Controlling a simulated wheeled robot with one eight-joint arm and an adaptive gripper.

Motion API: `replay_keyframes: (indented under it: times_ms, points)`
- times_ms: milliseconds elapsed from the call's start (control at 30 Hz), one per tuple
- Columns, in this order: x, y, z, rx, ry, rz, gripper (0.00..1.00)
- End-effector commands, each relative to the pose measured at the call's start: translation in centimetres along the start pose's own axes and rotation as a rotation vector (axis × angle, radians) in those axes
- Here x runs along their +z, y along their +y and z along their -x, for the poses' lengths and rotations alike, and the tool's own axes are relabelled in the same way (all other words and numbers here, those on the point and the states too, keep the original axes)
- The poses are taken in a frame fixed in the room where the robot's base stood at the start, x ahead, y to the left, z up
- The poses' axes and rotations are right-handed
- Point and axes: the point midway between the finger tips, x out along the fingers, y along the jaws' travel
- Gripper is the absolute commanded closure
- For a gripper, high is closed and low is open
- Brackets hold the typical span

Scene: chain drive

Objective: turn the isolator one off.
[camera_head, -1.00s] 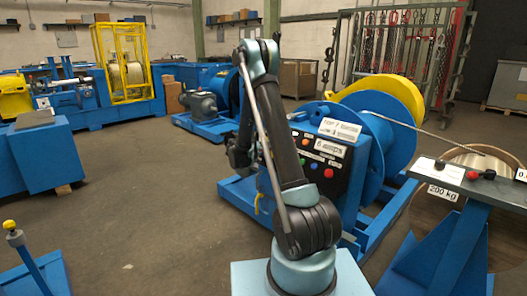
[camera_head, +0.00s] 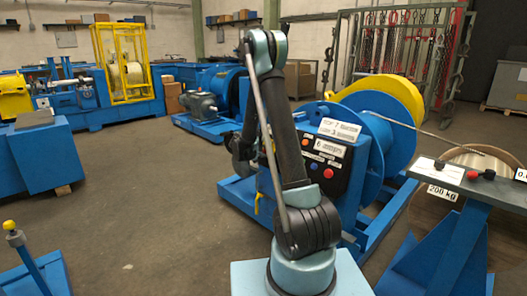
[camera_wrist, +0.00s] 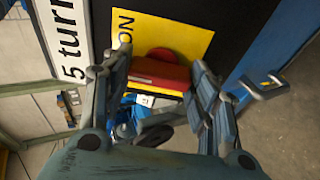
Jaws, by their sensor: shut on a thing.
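The isolator's red handle (camera_wrist: 160,74) shows in the wrist view, on a yellow plate (camera_wrist: 188,30). The plate carries the letters "ON" near its upper left. The handle's bar lies roughly crosswise in the picture, tilted slightly. My gripper (camera_wrist: 164,70) is shut on the handle, with one finger at each end of it. The fingers hide parts of the handle's ends and the plate's lower edge. In the head view my arm and the drive cabinet hide the isolator.
A white label (camera_wrist: 68,40) reading "5 turn" stands left of the plate. A metal bracket handle (camera_wrist: 265,87) sticks out at right. In the head view, the blue cabinet with its dark button panel (camera_head: 328,168) stands close behind my arm.

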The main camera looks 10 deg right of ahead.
Motion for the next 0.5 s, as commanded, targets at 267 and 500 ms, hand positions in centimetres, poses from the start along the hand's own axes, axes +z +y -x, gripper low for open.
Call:
replay_keyframes:
  times_ms: [267, 500]
  points:
    - [-0.17, -0.09, 0.02, -0.062, 0.004, 0.251, 0.7]
    - [-0.18, -0.14, 0.02, -0.111, 0.004, 0.463, 0.7]
